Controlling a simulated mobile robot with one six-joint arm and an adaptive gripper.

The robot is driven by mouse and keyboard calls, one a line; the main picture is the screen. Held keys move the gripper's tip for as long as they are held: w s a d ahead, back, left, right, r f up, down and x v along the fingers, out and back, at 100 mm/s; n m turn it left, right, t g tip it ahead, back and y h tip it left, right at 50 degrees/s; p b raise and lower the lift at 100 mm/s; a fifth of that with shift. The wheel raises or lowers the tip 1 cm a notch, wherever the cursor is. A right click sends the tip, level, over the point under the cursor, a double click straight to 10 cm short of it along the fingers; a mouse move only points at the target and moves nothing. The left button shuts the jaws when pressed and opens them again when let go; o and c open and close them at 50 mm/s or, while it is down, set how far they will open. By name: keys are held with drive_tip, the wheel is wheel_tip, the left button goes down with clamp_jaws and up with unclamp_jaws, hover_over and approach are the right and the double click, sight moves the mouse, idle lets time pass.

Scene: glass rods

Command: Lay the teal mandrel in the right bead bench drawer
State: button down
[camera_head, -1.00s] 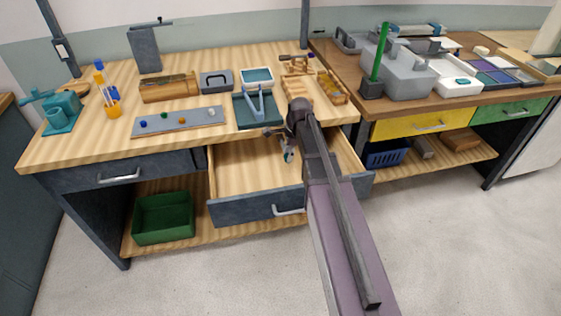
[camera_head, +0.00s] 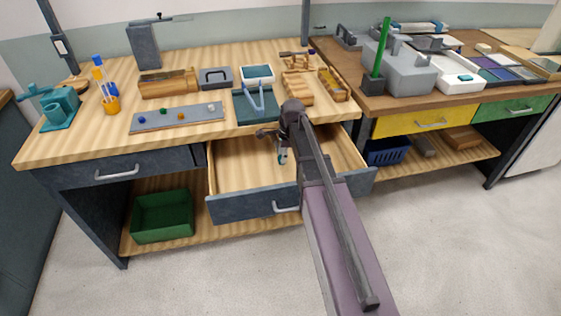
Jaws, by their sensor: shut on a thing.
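The right bead bench drawer (camera_head: 245,207) is pulled open below the light wood bench top, with a dark grey front and a pale wood inside. My gripper (camera_head: 281,156) hangs over the drawer's opening, pointing down, and is shut. A small teal bit (camera_head: 281,159) shows at its fingertips, which fits the teal mandrel. Most of the mandrel is too small or hidden to make out, and I cannot tell whether it touches the drawer floor. My arm covers the drawer's right part.
The bench top (camera_head: 75,147) overhangs the drawer's back. A grey bead tray (camera_head: 160,124) and a teal tray (camera_head: 244,108) lie near its front edge. The left drawer (camera_head: 80,174) is shut. A green bin (camera_head: 163,230) stands on the shelf below.

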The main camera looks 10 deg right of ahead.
drive_tip(key=shift+f+b, duration=0.45)
drive_tip(key=shift+f, duration=0.3)
drive_tip(key=shift+f, duration=0.1)
drive_tip(key=shift+c, duration=1.7)
unclamp_jaws()
wheel_tip(320, 180, up, 12)
drive_tip(key=d+p, duration=0.2)
drive_tip(key=p, duration=1)
drive_tip(key=shift+s, duration=0.2)
